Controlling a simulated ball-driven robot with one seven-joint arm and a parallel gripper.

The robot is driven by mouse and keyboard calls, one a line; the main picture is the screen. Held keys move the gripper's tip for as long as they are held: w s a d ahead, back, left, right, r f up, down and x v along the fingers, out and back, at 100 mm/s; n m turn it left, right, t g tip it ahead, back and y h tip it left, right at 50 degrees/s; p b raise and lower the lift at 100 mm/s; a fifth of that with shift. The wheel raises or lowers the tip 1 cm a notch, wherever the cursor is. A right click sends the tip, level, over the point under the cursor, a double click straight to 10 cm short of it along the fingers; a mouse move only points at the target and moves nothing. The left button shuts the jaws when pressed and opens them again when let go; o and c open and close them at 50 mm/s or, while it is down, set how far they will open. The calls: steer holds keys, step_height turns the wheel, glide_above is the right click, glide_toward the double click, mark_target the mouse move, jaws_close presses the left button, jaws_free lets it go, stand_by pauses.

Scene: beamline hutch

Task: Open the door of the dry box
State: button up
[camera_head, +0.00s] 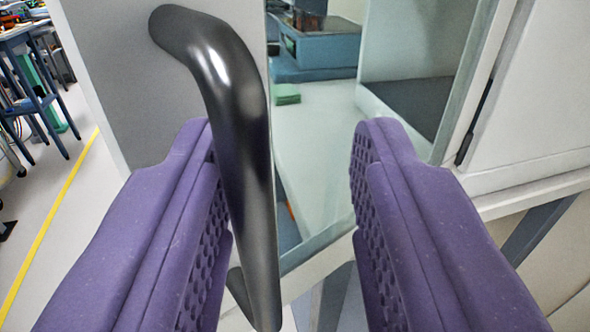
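My gripper (287,132) is open, with two purple padded fingers. The dark, glossy curved handle (243,130) stands between the fingers, close against the left finger and well apart from the right one. I cannot tell whether it touches the left finger. The handle's upper end joins a light grey panel (120,75) of the dry box door. Right of this panel I see into the dry box (325,150), through glass or an opening; I cannot tell which. The left finger hides part of the panel.
Inside are a blue-grey item (325,48) and a small green block (286,94). A white cabinet face (540,90) with a dark slot is at right.

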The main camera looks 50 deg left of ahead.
steer(key=p+v, duration=0.1)
steer(key=v, duration=0.6)
steer(key=shift+s+d, duration=0.25)
steer(key=shift+d, duration=0.1)
